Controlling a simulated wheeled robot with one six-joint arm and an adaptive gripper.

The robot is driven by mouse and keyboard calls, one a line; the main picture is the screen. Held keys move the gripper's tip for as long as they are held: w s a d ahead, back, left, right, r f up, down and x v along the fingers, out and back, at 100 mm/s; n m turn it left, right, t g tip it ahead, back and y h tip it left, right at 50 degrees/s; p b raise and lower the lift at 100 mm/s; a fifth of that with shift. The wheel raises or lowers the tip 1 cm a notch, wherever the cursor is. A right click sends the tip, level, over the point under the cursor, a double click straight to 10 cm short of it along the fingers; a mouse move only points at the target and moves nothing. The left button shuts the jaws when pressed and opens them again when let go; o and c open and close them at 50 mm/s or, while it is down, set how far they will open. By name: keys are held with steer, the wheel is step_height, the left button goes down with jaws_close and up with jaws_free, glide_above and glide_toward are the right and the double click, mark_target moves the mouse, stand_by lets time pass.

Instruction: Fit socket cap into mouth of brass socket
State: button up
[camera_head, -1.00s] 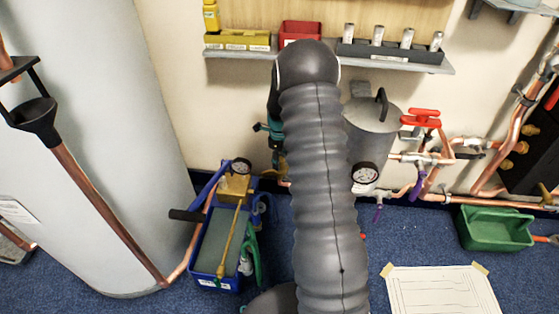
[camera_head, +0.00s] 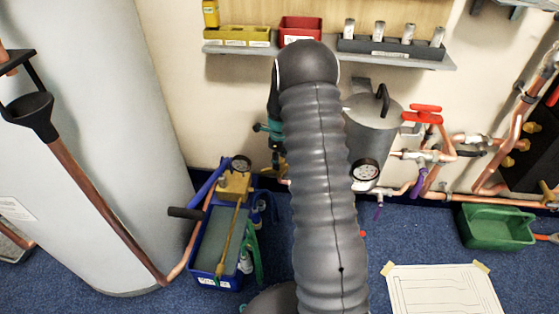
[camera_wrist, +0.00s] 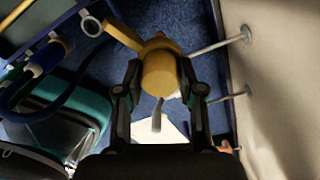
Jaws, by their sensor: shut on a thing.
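My gripper (camera_wrist: 159,82) has its two black fingers closed on the sides of a round, brass-yellow piece, which looks like the socket cap (camera_wrist: 160,76). Its flat end faces the wrist camera. A brass-yellow body with an arm slanting to the upper left (camera_wrist: 124,35) shows just behind it, perhaps the brass socket. I cannot tell whether the two touch or how they line up, as the held piece hides the mouth. In the head view my own grey arm hides the gripper and the held piece.
The wall is close on the right in the wrist view, with two thin metal rods (camera_wrist: 218,42) reaching it. A blue box (camera_head: 218,284) with a gauge stands left on the carpet. A grey canister (camera_head: 372,130) and copper pipes (camera_head: 470,200) are right of my arm. A shelf (camera_head: 400,61) hangs above.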

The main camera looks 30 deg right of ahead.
steer(key=o, duration=1.2)
steer(key=shift+o, duration=0.2)
steer(key=shift+r, duration=3.75)
